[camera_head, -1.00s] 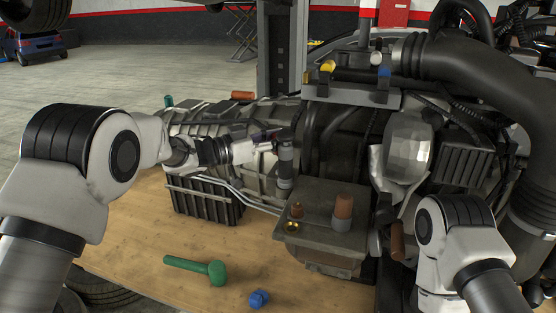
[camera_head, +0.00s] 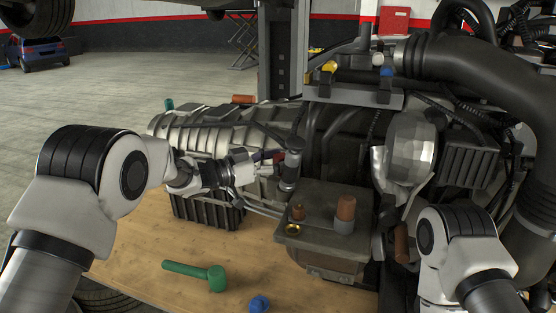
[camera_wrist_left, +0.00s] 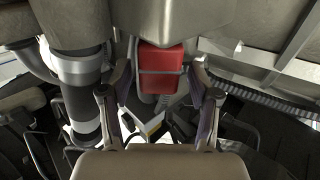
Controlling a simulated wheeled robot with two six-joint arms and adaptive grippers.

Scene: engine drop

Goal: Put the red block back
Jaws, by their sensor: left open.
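The red block (camera_wrist_left: 161,70) shows in the left wrist view, at the top centre among engine parts, with a thin grey band across it. In that view my left gripper (camera_wrist_left: 164,78) is open, one finger at each side of the block. I cannot tell whether the fingers touch it. In the head view my left gripper (camera_head: 262,165) reaches in from the left beside a grey upright cylinder (camera_head: 289,168) on the engine; the block is not clear there, only a small dark red patch. My right arm stands at the lower right; its gripper does not show.
The large engine (camera_head: 342,150) fills the middle and right, with a box carrying brown pegs (camera_head: 346,208). A green mallet-like tool (camera_head: 200,275) and a blue cap (camera_head: 259,304) lie on the wooden bench (camera_head: 130,245). Bench room is clear at front left.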

